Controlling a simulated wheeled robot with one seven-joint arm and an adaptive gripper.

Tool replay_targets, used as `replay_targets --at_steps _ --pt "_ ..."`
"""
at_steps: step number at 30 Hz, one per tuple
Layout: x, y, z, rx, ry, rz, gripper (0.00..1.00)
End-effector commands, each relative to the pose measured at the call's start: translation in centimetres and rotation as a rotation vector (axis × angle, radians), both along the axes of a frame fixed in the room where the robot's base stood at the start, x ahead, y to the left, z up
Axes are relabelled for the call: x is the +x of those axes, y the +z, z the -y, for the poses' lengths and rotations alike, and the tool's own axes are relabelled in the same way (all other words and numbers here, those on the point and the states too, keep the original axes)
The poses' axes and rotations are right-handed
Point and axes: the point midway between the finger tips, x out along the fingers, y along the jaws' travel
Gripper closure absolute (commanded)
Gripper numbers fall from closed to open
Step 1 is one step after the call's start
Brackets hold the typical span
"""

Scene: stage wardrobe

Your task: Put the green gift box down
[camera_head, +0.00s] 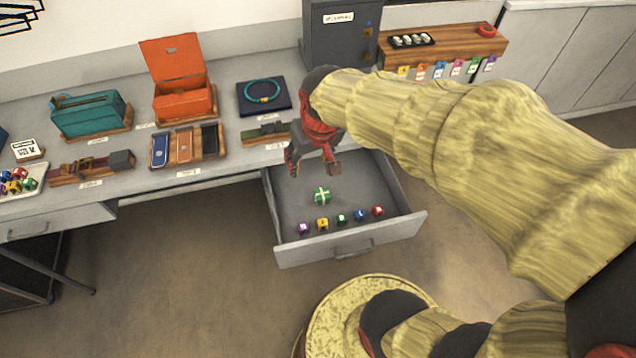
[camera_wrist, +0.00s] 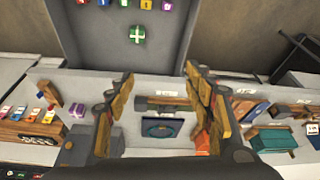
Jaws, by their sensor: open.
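The green gift box (camera_head: 322,195) with a pale ribbon rests on the floor of the open drawer (camera_head: 345,249), behind a row of small coloured blocks. It also shows near the top of the wrist view (camera_wrist: 137,34). My gripper (camera_head: 315,167) is over the back part of the drawer, above and apart from the box. In the wrist view its two fingers (camera_wrist: 158,82) are spread wide with nothing between them.
Several small coloured blocks (camera_head: 342,219) line the drawer's front. The desk behind holds an orange box (camera_head: 183,103), a teal bag (camera_head: 90,118), a dark necklace pad (camera_head: 272,106) and a tray of cases (camera_head: 187,160). A grey cabinet (camera_head: 322,50) stands at the back.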

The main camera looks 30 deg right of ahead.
Motion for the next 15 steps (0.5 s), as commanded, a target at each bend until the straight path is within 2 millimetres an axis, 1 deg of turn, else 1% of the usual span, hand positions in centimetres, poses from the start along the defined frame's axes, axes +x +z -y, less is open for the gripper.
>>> replay_targets --at_steps 1,3,6,9,10,12,15 --pt "-1.8 2.2 -1.1 -0.004 0.023 0.036 0.47" --pt "-4.3 4.3 -2.3 -0.007 0.049 0.071 0.47" --pt "-7.5 6.2 -3.5 -0.009 0.082 0.111 0.47" --pt "-9.9 7.2 -4.3 -0.01 0.105 0.14 0.47" --pt "-10.4 7.5 -4.4 -0.01 0.111 0.148 0.47" --pt "-11.3 7.7 -4.7 -0.01 0.118 0.156 0.47" --pt "-11.9 7.8 -4.8 -0.009 0.123 0.162 0.47"
